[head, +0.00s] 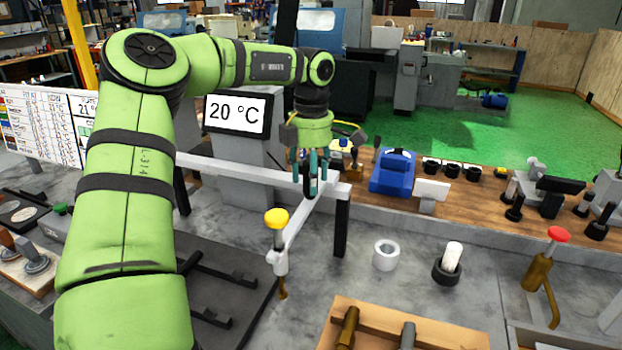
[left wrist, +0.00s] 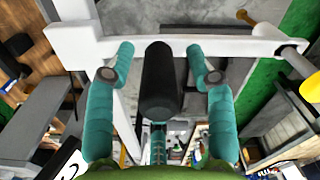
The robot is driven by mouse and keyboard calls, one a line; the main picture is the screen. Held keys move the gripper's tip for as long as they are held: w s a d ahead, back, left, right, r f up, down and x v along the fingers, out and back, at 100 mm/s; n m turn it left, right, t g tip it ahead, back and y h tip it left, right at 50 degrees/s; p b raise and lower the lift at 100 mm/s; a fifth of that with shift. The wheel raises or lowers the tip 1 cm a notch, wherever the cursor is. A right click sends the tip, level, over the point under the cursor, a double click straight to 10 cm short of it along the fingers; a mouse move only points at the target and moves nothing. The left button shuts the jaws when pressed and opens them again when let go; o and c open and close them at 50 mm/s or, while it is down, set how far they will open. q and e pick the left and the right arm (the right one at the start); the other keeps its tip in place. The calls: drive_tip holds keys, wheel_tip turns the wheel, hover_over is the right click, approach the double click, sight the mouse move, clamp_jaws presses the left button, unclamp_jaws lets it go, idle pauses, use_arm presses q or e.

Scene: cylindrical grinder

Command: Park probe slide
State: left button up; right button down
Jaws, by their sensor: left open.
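The probe slide is a white arm (head: 300,232) on a white rail (head: 235,168), with a yellow knob (head: 277,218) and a pointed probe at its near end. In the left wrist view, a black upright handle (left wrist: 160,80) stands on the white slide arm (left wrist: 225,44). My left gripper (head: 311,188) is over the slide where arm and rail meet. Its teal fingers are open, one on each side of the handle, with visible gaps in the left wrist view (left wrist: 161,52). My right gripper is not in view.
A dark plate (head: 225,290) with black bars lies left of the probe. A white ring (head: 386,256), a black cup (head: 447,268) with a white piece and a brass piece with a red knob (head: 558,234) stand to the right. A wooden rack (head: 375,318) is in front.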

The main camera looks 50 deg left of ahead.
use_arm(q)
wheel_tip(320, 180, up, 11)
drive_tip(key=shift+d+r, duration=0.1)
idle(0.5)
